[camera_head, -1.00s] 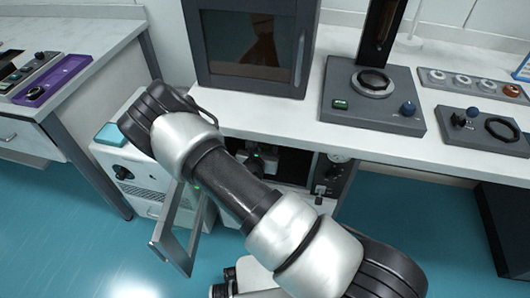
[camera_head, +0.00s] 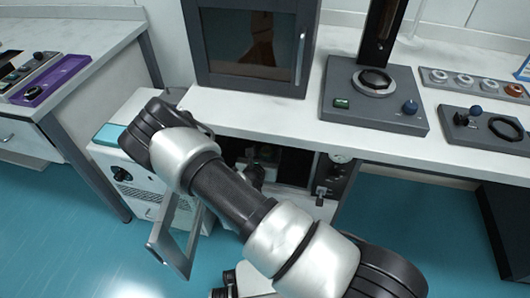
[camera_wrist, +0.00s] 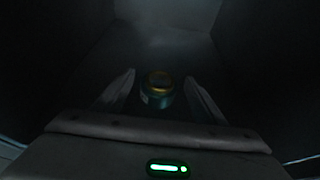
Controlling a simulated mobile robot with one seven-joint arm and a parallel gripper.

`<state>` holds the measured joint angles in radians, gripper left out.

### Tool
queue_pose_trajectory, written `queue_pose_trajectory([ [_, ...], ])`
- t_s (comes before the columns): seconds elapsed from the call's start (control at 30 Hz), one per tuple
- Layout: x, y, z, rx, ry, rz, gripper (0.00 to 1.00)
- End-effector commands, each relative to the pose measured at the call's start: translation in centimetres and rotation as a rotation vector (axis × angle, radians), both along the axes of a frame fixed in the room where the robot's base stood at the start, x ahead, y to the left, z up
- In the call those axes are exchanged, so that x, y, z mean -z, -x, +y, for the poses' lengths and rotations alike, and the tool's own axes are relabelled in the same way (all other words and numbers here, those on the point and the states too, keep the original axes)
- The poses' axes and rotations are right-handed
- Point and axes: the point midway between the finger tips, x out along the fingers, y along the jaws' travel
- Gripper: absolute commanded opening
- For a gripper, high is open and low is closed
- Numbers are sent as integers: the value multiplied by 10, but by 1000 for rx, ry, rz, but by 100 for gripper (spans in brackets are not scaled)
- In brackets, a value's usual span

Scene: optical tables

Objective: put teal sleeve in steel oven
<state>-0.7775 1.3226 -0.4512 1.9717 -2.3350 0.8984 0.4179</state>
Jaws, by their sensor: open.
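The steel oven (camera_head: 334,184) is set under the middle bench, with its framed door (camera_head: 172,252) swung open at the front. Its inside is dark. My gripper reaches into the opening and is mostly hidden by my arm in the head view. In the wrist view my gripper (camera_wrist: 160,80) is open, its two fingers apart. The teal sleeve (camera_wrist: 159,96), a small round teal piece with an amber top, stands between the fingers in the dark cavity. Gaps show on both sides of it. Dim light hides what it rests on.
A white boxy unit (camera_head: 121,172) with a dark knob stands left of the oven door. A dark cabinet (camera_head: 250,78) and a grey instrument (camera_head: 372,108) stand on the bench (camera_head: 265,125) above the oven. The floor is clear at the front left.

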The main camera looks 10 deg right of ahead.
Motion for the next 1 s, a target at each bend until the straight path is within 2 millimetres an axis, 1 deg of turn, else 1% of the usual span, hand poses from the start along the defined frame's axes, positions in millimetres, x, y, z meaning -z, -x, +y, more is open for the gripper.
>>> queue_pose_trajectory([
  [0.07,-5,0,0,-1,0,-1,65],
  [0.17,-10,11,6,-2,-1,2,65],
  [0.5,-38,72,31,-3,-1,1,65],
  [0.6,-43,86,37,-2,-1,1,65],
  [0.7,-47,96,40,-1,0,0,65],
  [0.8,-48,101,42,-1,-1,1,65],
  [1.0,-49,103,43,0,0,0,65],
])
